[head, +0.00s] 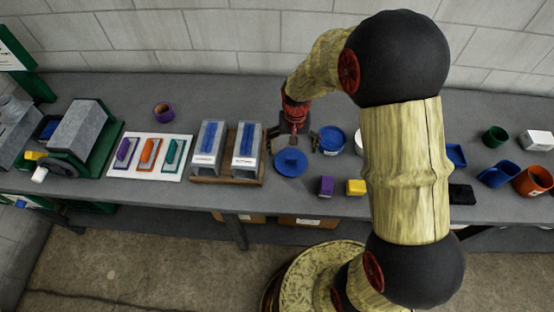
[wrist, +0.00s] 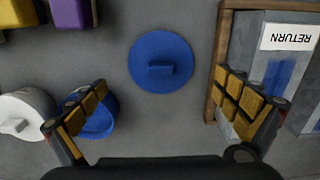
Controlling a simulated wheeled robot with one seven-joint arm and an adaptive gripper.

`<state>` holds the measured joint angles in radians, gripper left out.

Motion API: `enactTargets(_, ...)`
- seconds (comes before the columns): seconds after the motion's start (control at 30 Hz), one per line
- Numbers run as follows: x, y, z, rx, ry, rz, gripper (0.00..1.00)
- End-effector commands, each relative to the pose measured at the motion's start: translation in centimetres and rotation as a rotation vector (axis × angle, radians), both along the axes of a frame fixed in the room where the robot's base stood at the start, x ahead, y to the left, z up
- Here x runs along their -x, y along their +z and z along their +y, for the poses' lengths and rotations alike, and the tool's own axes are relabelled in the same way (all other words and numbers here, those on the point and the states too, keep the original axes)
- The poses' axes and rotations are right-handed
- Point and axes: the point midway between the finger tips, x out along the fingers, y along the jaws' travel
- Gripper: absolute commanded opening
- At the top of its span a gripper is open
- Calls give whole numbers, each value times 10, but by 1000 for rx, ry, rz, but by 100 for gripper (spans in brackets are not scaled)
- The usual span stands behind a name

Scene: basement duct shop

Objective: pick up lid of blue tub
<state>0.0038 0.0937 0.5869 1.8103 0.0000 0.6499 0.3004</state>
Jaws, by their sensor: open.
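The blue round lid (head: 291,162) lies flat on the grey bench, apart from the blue tub (head: 331,139) to its right. In the wrist view the lid (wrist: 160,50) shows from above, with a short bar handle (wrist: 160,70) across its middle. My gripper (head: 294,141) is over the bench just behind the lid in the head view. In the wrist view my gripper (wrist: 161,82) is open and empty, its fingers spread wider than the lid. The blue tub (wrist: 98,122) is partly hidden behind the left finger.
A wooden tray (head: 205,181) with two grey bins (head: 248,147) stands close left of the lid. A purple block (head: 326,186) and a yellow block (head: 356,187) sit near the front edge. A white lidded container (wrist: 24,114) stands beside the blue tub.

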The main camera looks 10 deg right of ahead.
Motion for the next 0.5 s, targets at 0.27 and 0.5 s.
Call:
enactTargets(0.27,1,-25,0,0,-11,2,100)
enactTargets(0.5,0,-48,2,0,-10,4,100)
